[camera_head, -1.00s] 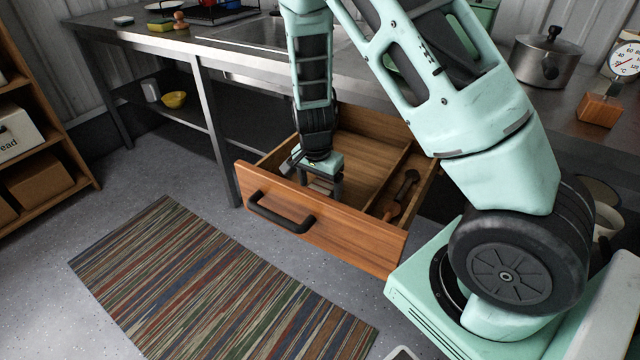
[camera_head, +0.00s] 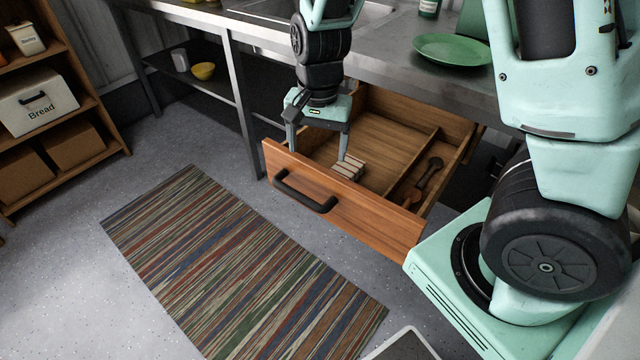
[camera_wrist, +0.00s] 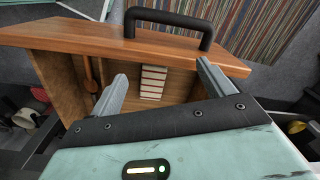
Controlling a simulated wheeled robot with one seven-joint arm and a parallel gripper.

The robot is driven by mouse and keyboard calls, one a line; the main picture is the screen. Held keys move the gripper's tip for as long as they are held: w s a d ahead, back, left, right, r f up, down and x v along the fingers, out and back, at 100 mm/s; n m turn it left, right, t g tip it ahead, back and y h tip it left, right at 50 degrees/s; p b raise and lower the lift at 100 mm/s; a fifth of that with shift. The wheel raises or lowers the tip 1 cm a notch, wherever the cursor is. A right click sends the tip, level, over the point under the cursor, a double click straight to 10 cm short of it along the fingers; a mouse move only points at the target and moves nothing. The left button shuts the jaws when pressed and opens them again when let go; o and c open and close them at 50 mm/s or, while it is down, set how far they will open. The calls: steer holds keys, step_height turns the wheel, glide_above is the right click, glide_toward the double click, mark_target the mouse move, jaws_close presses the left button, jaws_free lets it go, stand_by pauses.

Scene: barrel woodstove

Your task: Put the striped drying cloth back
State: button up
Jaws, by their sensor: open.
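The striped drying cloth (camera_head: 348,167) is a small folded bundle with pale and reddish-brown bands. It lies in the front left part of the open wooden drawer (camera_head: 330,208), near the front panel. It also shows in the wrist view (camera_wrist: 153,82), between and beyond my fingers. My gripper (camera_head: 317,150) is open and empty above the drawer's front left area, apart from the cloth. Its two fingers also show in the wrist view (camera_wrist: 160,85).
A divider splits the drawer; dark-headed wooden utensils (camera_head: 424,180) lie in the right compartment. A green plate (camera_head: 452,48) is on the metal counter above. A striped rug (camera_head: 240,265) covers the floor in front. A shelf (camera_head: 112,146) stands at left.

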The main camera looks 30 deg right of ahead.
steer(key=s+a+r+n, duration=0.4)
steer(key=s+a+n, duration=0.3)
steer(key=s, duration=0.3)
steer(key=s+a+r+n, duration=0.4)
steer(key=s+a+n, duration=0.2)
steer(key=s+n, duration=0.4)
steer(key=shift+a, duration=0.4)
step_height(320, 180, up, 8)
steer(key=p, duration=0.8)
steer(key=shift+r, duration=0.25)
